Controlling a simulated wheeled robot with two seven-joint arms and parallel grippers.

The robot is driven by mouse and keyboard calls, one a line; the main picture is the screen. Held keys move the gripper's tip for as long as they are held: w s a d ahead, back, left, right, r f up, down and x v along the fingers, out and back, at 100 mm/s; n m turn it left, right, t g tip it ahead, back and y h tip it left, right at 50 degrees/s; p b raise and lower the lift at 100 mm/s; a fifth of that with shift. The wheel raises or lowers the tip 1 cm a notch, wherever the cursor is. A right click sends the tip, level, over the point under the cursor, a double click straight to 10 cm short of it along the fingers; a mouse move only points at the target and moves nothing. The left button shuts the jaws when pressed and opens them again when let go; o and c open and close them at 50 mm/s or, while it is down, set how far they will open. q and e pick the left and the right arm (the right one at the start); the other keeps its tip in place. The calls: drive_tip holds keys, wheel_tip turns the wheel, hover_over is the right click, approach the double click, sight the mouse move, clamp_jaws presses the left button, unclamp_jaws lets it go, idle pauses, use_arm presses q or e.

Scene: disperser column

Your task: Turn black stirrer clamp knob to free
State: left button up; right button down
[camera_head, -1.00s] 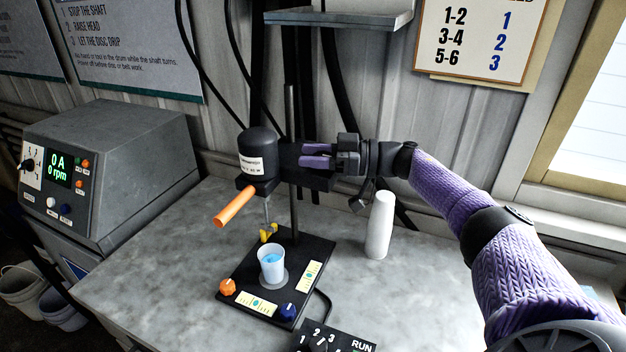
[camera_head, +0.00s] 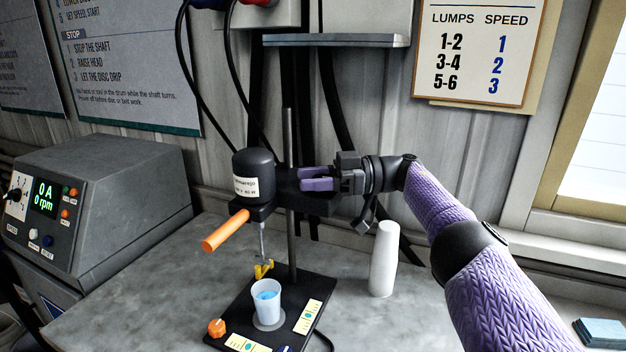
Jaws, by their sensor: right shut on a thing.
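The stirrer (camera_head: 253,172) is a black motor head with a white label, on a grey upright rod (camera_head: 291,230) above a black base plate (camera_head: 240,312). An orange handle (camera_head: 226,231) sticks out at its lower left. My right gripper (camera_head: 304,179) comes in from the right at the black clamp block (camera_head: 316,203) beside the rod. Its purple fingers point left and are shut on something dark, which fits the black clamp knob. The fingers and the dark block hide the knob, so its turn cannot be read. My left gripper is not in view.
A clear cup (camera_head: 267,298) with blue liquid stands on the base plate under the yellow stirring disc (camera_head: 263,269). A control box (camera_head: 105,205) reads 0 rpm at left. A shelf (camera_head: 335,41) hangs above.

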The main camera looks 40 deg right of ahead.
drive_tip(key=shift+c, duration=1.4)
unclamp_jaws()
drive_tip(key=shift+o, duration=0.4)
wheel_tip(320, 180, up, 10)
drive_tip(key=p, duration=0.2)
drive_tip(key=shift+f+p, duration=0.25)
drive_tip(key=shift+p, duration=0.1)
drive_tip(key=shift+r, duration=0.25)
